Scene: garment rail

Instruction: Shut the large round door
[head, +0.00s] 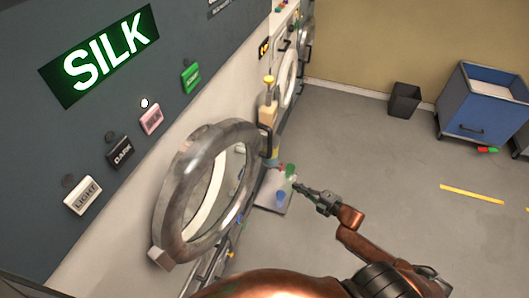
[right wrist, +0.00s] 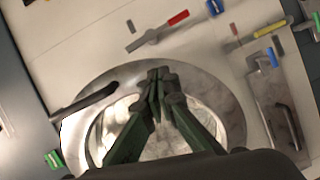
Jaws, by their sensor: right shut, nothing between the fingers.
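The large round door (head: 172,192) is a thick grey metal ring with a clear middle. In the head view it stands open, swung out from the pale machine front at lower left. My right gripper (head: 297,187) is right of the door, apart from it, over the floor side. Its fingers are shut and empty. In the right wrist view the closed fingertips (right wrist: 158,76) appear in front of a round metal rim (right wrist: 234,115) with a dark handle (right wrist: 85,102) at its left. I cannot tell whether they touch it. My left gripper is not in view.
A dark panel with a green SILK sign (head: 100,55) and several label tiles is above the door. Another round door (head: 288,68) is farther along the wall. A black bin (head: 404,100) and blue cart (head: 478,102) stand at the back right. The grey floor between is largely clear.

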